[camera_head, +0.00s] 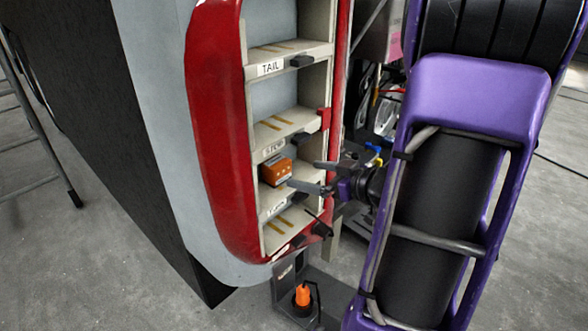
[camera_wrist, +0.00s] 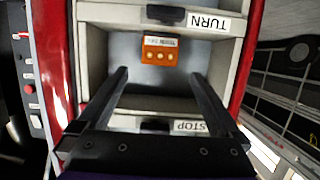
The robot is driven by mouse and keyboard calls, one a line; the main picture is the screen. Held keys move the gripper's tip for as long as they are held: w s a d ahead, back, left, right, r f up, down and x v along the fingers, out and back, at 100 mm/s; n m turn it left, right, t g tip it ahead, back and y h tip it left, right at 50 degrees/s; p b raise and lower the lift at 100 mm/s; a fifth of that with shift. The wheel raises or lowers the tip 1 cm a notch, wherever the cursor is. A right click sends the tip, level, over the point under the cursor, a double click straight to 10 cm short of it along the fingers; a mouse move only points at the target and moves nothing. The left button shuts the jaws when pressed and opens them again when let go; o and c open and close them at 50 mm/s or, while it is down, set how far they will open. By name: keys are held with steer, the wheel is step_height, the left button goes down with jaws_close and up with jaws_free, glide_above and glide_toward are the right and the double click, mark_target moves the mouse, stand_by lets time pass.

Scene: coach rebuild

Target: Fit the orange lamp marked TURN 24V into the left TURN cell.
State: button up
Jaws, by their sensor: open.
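The orange lamp (camera_head: 276,171) sits inside a cell of the red-framed rack, above the edge with the TURN label (camera_head: 277,207) and below the STOP label (camera_head: 274,147). The wrist view looks upside down; there the lamp (camera_wrist: 160,51) shows a pale marking too small to read. The TURN label (camera_wrist: 209,22) is above it and the STOP label (camera_wrist: 188,126) below. My gripper (camera_wrist: 158,73) is open and empty, with its fingers pointing toward the cell and the lamp beyond their tips. In the head view my gripper (camera_head: 309,176) is just right of the lamp. Whether the lamp is fully seated is unclear.
The cell above the TAIL label (camera_head: 270,68) and the others show yellow strips and no lamp. The red frame (camera_head: 222,130) borders the cells. An orange-topped object (camera_head: 302,294) stands on a dark stand below. Open grey floor lies at lower left.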

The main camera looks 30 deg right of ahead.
steer(key=shift+v, duration=1.2)
